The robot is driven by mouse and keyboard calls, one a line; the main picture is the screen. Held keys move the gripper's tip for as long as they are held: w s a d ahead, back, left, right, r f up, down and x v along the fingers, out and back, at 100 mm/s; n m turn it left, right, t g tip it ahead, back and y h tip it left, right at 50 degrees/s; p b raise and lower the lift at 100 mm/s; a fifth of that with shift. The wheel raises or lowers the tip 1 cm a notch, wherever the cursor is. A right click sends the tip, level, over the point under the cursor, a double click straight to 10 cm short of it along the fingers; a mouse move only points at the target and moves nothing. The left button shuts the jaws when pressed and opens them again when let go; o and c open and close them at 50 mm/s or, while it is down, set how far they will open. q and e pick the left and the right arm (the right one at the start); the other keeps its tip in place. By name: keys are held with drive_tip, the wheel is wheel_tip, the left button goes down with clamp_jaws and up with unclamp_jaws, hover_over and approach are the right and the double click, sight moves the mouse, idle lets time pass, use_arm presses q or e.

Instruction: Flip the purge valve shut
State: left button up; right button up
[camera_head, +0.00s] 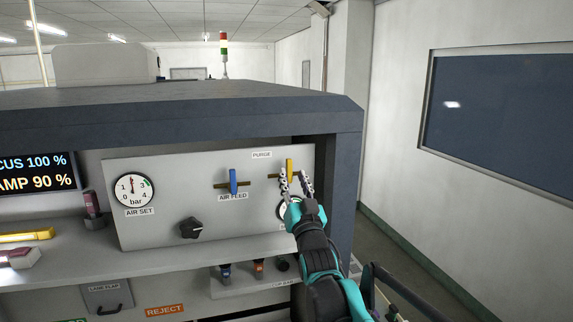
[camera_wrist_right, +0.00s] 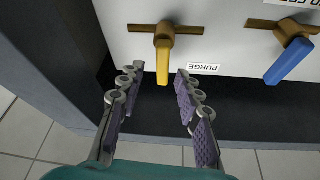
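The purge valve has a yellow lever handle (camera_head: 289,167) on a brass horizontal pipe, under the PURGE label (camera_head: 262,154) at the panel's upper right. The handle stands upright, across its pipe. My right gripper (camera_head: 295,177) is open and empty in front of the valve. In the wrist view its fingertips (camera_wrist_right: 157,77) lie to either side of the handle's end; contact cannot be told. My left gripper is not in view.
A blue AIR FEED lever (camera_head: 233,182) stands upright to the left, also in the wrist view (camera_wrist_right: 289,62). The panel (camera_head: 160,185) also carries a black knob (camera_head: 191,228), the AIR SET gauge (camera_head: 133,190) and a gauge partly behind my right gripper. A dark frame post borders the right.

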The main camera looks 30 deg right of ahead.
sight(291, 169)
drive_tip(key=x, duration=0.4)
drive_tip(key=shift+s+d+p, duration=0.1)
drive_tip(key=shift+d+p, duration=0.1)
drive_tip(key=shift+p, duration=0.1)
drive_tip(key=shift+w, duration=0.25)
clamp_jaws()
drive_tip(key=shift+a+r+n+t+y, duration=0.1)
drive_tip(key=shift+a+n+t+y, duration=0.1)
drive_tip(key=shift+n+y, duration=0.55)
drive_tip(key=shift+a+n+t+y, duration=0.15)
drive_tip(key=shift+n+y, duration=0.1)
drive_tip(key=shift+n, duration=0.9)
